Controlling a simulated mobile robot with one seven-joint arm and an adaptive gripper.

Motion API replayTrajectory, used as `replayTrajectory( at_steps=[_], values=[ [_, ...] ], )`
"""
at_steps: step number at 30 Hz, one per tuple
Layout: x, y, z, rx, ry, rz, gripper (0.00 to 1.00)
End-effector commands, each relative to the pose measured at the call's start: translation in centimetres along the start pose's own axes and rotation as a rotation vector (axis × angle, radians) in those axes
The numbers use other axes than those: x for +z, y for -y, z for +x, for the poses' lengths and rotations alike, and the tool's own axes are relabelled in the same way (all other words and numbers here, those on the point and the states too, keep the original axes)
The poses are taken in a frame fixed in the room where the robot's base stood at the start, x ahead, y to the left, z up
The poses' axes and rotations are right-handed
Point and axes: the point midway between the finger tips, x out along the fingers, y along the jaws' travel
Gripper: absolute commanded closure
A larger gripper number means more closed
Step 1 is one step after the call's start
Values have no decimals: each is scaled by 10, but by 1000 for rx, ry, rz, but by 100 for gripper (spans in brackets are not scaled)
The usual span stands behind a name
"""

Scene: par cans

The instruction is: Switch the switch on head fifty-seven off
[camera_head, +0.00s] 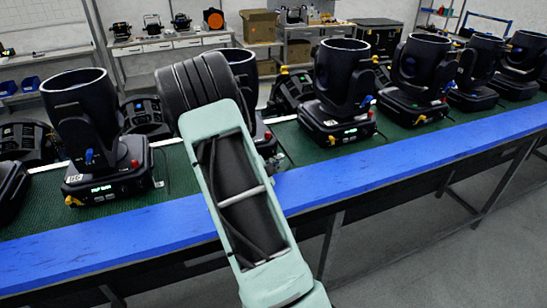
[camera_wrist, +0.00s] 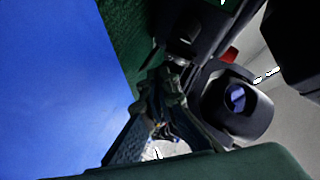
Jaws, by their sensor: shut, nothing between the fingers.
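Black moving heads stand in a row on a green mat on the bench. One head (camera_head: 100,140) at the left has a lit display, a blue knob and a yellow connector. Another head (camera_head: 243,80) is partly hidden behind my arm, and a third (camera_head: 338,95) stands right of it. I cannot read their numbers, so I cannot tell which is fifty-seven. My gripper (camera_wrist: 168,88) is shut and empty in the wrist view, close to a dark head body with a red part (camera_wrist: 229,54). Whether it touches is unclear. My arm hides the gripper in the head view. I cannot make out the switch.
A blue strip (camera_head: 400,162) runs along the bench's front edge, and it fills the left of the wrist view (camera_wrist: 60,80). More heads (camera_head: 420,80) stand close together to the right. Shelves with cardboard boxes (camera_head: 258,25) are behind. The floor in front is clear.

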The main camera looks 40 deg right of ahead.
Motion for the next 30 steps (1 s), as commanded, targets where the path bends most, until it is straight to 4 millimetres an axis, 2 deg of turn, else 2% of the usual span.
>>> replayTrajectory(
  at_steps=[30],
  values=[
    [4,4,6,0,0,0,100]
  ],
)
